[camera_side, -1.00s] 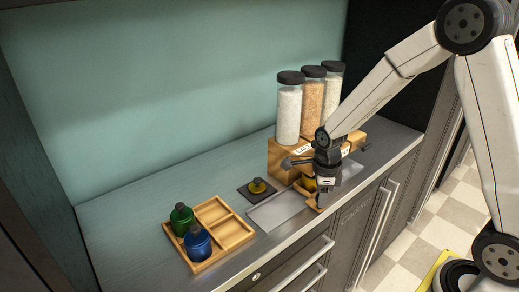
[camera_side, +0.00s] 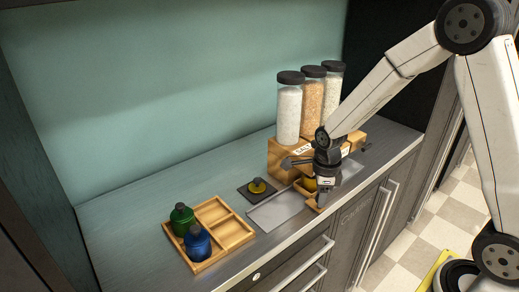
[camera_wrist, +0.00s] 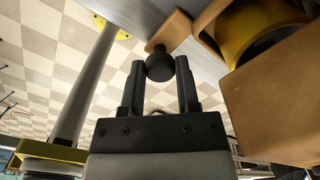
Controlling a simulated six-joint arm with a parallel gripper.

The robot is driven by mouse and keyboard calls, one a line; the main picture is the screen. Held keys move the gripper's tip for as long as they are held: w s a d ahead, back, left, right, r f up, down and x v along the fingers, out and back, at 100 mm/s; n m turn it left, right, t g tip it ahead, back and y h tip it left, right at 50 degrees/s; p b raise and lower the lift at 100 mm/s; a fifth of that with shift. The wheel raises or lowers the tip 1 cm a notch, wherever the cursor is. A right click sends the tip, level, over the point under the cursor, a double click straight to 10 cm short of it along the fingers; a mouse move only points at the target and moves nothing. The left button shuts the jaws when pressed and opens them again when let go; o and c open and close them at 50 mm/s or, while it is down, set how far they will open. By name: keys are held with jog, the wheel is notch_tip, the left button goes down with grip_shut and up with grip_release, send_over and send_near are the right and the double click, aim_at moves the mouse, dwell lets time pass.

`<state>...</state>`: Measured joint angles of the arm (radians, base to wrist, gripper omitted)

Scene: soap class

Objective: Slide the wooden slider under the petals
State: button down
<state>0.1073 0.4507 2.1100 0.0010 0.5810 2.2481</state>
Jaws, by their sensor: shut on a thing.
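The wooden slider (camera_side: 314,207) shows only in part below the jar stand, at the front of the grey metal strip. In the wrist view its light wooden arm (camera_wrist: 170,30) ends in a black knob (camera_wrist: 160,66). My gripper (camera_side: 319,200) points down over it and hides much of it. In the wrist view my gripper (camera_wrist: 160,75) is shut with the knob between its fingertips. A yellow round vessel (camera_side: 310,184) sits in the slider's wooden holder; it is large at the upper right of the wrist view (camera_wrist: 255,35). I cannot tell which jar holds petals.
Three black-lidded jars, one white (camera_side: 289,110), one orange-pink (camera_side: 312,100) and one pale (camera_side: 332,92), stand on a wooden stand (camera_side: 284,160). A wooden tray (camera_side: 236,233) holds a green bottle (camera_side: 182,219) and a blue bottle (camera_side: 197,243).

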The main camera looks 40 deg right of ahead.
dwell(0.5)
jog(key=shift+d, duration=2.3)
jog(key=shift+c, duration=1.7)
grip_release()
jog(key=shift+r, duration=0.2)
notch_tip(320, 180, up, 8)
jog(key=shift+f, duration=0.25)
